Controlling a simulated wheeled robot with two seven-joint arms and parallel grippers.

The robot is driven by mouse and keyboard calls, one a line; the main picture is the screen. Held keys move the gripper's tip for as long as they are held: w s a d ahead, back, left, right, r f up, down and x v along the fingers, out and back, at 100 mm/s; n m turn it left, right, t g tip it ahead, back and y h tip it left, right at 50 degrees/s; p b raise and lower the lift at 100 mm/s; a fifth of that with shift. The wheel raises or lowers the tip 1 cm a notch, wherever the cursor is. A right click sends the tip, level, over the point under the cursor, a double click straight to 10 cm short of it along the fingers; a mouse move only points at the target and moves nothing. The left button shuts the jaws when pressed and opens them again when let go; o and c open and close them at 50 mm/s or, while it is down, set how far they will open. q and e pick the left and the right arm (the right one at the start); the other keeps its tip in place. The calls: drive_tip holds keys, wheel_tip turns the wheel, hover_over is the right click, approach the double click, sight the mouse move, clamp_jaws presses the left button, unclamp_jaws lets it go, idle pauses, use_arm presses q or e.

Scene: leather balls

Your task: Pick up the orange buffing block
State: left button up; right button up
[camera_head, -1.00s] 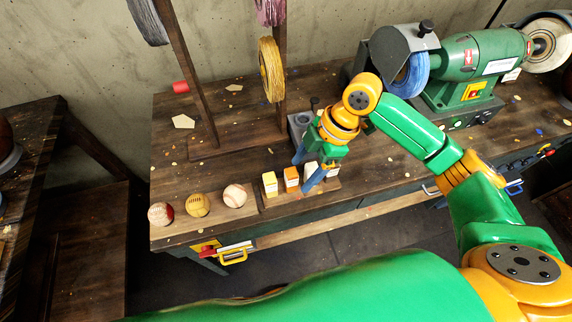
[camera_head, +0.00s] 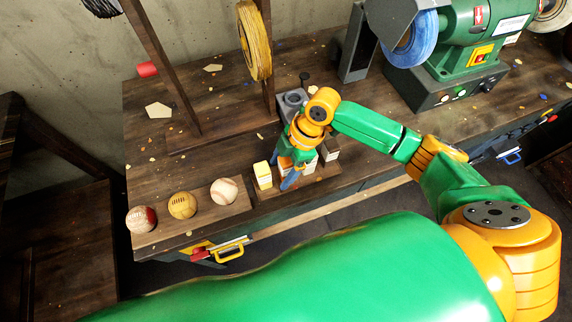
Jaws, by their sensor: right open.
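The orange buffing block (camera_head: 284,162) stands in a row of small blocks on a wooden holder at the front of the bench. My right gripper (camera_head: 283,169) is open and is lowered at this block, with its blue fingers around it as seen from here. The fingers and wrist hide much of the block, and I cannot tell whether they touch it. A yellow block (camera_head: 263,175) stands just left of the gripper. A pale block (camera_head: 304,169) and a dark-and-white block (camera_head: 329,151) stand to the right. My left gripper is out of view.
Three leather balls, a red-and-white one (camera_head: 142,219), a tan one (camera_head: 182,205) and a cream one (camera_head: 224,191), sit left of the blocks. A wooden rack with a yellow coil (camera_head: 254,42) rises behind. A green grinder (camera_head: 470,50) stands at right.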

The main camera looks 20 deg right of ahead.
sight(282, 164)
clamp_jaws()
drive_tip(key=shift+r, duration=0.1)
drive_tip(key=shift+w+r, duration=0.1)
drive_tip(key=shift+r, duration=0.25)
drive_tip(key=r, duration=0.1)
drive_tip(key=s+r, duration=0.1)
drive_tip(key=r, duration=0.1)
drive_tip(key=shift+r+b, duration=0.15)
drive_tip(key=shift+b, duration=0.15)
drive_tip(key=s+r+p, duration=0.8)
drive_tip(key=s+p, duration=0.2)
drive_tip(key=s, duration=0.3)
drive_tip(key=shift+d+r, duration=0.4)
